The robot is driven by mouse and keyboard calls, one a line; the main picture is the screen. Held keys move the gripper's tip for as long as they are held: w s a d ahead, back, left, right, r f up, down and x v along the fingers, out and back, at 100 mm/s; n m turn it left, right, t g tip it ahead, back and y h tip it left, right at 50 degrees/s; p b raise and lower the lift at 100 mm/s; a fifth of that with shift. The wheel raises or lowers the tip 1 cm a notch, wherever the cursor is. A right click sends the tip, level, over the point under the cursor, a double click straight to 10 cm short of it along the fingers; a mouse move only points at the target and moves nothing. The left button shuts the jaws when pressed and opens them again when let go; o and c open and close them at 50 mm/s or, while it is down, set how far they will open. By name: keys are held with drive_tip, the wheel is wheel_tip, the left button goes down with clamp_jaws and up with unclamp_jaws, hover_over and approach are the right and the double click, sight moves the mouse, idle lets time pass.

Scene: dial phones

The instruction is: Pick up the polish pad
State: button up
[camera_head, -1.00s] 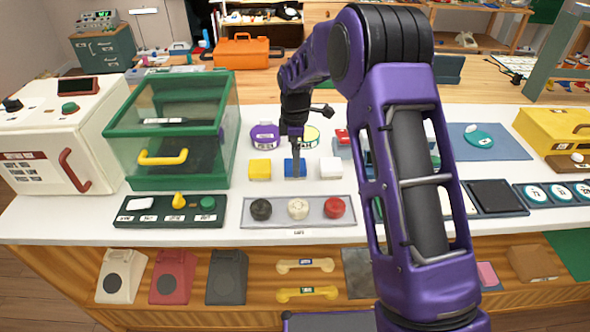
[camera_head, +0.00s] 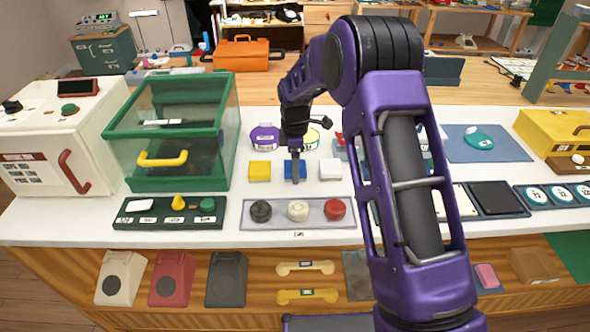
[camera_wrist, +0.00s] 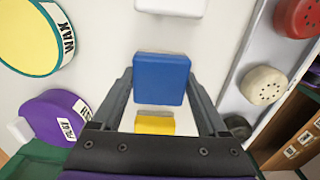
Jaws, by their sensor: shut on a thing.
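A blue block-shaped pad (camera_head: 289,172) is in the row of pads on the white counter, between a yellow pad (camera_head: 259,171) and a white pad (camera_head: 330,169). I see no label on any pad that says which is for polish. My gripper (camera_head: 295,171) points down at the blue pad. In the wrist view, my gripper (camera_wrist: 162,92) has a finger on each side of the blue pad (camera_wrist: 162,78) and is shut on it. The yellow pad (camera_wrist: 154,125) shows behind it. I cannot tell whether the blue pad is off the counter.
A purple tin (camera_head: 265,136) and a yellow-topped wax tin (camera_wrist: 28,38) stand behind the pads. A grey tray (camera_head: 279,213) with black, cream and red caps lies in front. A green glass-sided box (camera_head: 216,158) stands left. Bare counter surrounds the pads.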

drive_tip(key=shift+r, duration=0.1)
wheel_tip(320, 180, up, 10)
drive_tip(key=shift+f+p, duration=0.1)
drive_tip(key=shift+p, duration=0.4)
